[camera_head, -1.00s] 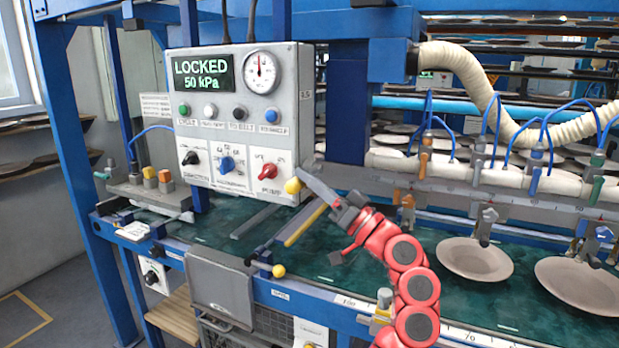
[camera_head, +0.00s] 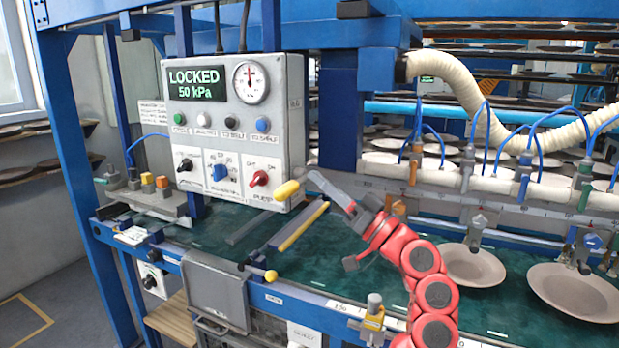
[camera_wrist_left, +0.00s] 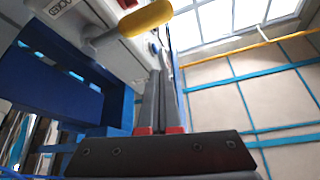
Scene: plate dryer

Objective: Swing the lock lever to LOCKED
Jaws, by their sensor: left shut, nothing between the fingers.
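The lock lever has a yellow grip (camera_head: 287,190) at the lower right corner of the grey control box (camera_head: 295,130). In the left wrist view the yellow grip (camera_wrist_left: 147,17) sits on a grey shaft, beside a small label that appears to read LOCKED (camera_wrist_left: 60,5). The box display (camera_head: 197,84) reads LOCKED, 50 kPa. My left gripper (camera_head: 310,178) is shut and empty, with its tips just right of the yellow grip. In the left wrist view its closed fingers (camera_wrist_left: 157,75) point towards the grip; I cannot tell whether they touch it. My right gripper is not in view.
The box front carries several buttons, knobs and a gauge (camera_head: 251,82). A green belt (camera_head: 340,265) runs below, with a yellow-edged bar (camera_head: 303,225) on it. Plates (camera_head: 470,266) lie on the belt at right. A suction rail with blue hoses (camera_head: 500,182) crosses above them.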

